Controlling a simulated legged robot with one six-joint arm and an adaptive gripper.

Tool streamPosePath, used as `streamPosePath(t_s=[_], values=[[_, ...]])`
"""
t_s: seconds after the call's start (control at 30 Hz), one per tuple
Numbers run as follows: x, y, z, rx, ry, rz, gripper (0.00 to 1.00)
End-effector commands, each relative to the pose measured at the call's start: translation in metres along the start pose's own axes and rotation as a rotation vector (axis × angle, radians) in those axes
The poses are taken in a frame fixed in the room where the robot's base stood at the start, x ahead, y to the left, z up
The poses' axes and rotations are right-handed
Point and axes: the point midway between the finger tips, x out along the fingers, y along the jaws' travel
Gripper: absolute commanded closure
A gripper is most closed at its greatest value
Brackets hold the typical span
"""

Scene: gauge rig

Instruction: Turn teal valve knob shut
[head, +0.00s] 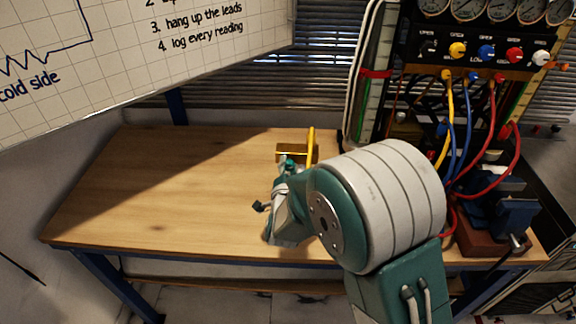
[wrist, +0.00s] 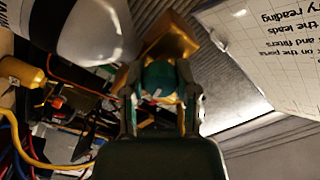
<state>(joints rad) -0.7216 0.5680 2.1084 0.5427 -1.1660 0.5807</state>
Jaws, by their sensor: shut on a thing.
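The teal valve knob (wrist: 158,78) sits between the two fingers of my gripper (wrist: 160,105) in the wrist view, one finger on each side. My gripper is shut on it. Behind the knob is the brass valve block (wrist: 170,38). In the head view the brass block (head: 297,152) is near the back of the wooden bench, with a yellow upright piece (head: 311,139) beside it. A little of the teal knob (head: 290,164) shows there above my gripper (head: 284,180). My own arm hides the area just right of it.
The wooden bench (head: 150,190) is clear on the left. At right stands a gauge rig (head: 480,45) with coloured knobs and yellow, blue and red hoses. A blue vise (head: 492,210) is at the bench's right end. A whiteboard (head: 150,50) hangs at upper left.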

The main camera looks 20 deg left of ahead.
Motion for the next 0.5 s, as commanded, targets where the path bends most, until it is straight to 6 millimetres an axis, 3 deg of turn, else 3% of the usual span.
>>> streamPosePath(t_s=[0.5], values=[[0.0000,0.0026,-0.0003,0.274,-0.001,0.005,1.00]])
